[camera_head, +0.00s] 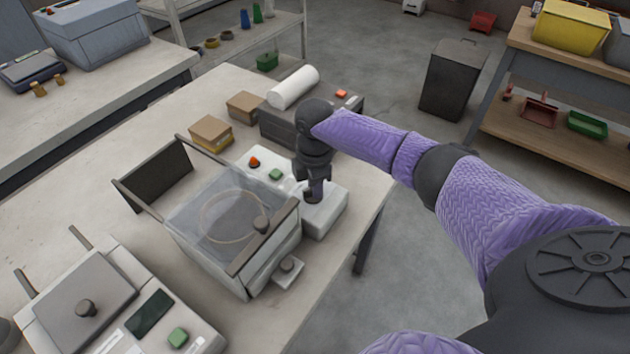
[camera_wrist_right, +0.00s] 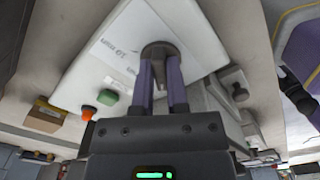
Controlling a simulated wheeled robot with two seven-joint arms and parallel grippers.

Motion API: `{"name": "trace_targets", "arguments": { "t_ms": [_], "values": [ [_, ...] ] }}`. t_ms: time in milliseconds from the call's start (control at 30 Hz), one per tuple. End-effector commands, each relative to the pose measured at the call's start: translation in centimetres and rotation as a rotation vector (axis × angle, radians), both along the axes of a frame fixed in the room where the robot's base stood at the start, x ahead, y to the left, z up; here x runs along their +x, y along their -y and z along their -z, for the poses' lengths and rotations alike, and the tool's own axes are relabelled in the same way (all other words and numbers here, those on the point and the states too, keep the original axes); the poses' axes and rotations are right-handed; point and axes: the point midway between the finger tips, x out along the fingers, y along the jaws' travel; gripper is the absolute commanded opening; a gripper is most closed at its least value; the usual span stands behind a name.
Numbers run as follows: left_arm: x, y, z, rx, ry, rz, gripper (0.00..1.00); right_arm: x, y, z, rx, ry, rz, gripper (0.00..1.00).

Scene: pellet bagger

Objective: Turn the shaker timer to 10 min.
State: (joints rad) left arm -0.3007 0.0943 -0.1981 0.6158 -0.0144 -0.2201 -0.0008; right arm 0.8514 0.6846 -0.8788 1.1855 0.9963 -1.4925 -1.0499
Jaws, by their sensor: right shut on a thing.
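The shaker (camera_head: 236,218) stands on the bench, a pale box with a clear lid and a round ring under it. Its white control panel (camera_head: 270,163) at the back right carries an orange-red knob or button and a green button (camera_head: 275,174). In the head view, the right gripper (camera_head: 315,193) hides most of the knob. My left gripper is not in view.
A dark grey machine (camera_head: 285,128) with a white roll (camera_head: 293,87) and small cardboard boxes (camera_head: 211,132) stand behind the shaker. Another lidded device (camera_head: 80,300) with a dark screen stands at the front left. The bench's right edge is close to my right gripper.

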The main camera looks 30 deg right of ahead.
Motion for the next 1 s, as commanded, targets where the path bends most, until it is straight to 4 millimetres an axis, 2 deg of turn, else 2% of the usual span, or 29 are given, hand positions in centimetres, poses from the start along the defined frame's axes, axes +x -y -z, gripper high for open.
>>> {"name": "trace_targets", "arguments": {
  "t_ms": [400, 1000],
  "values": [
    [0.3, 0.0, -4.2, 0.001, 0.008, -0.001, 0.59, -0.2, -0.2, -0.5, 0.002, -0.002, 0.342, 0.00],
    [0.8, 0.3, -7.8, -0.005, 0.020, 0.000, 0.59, -0.3, -0.3, -0.2, 0.002, -0.002, 0.913, 0.00]
  ]
}}
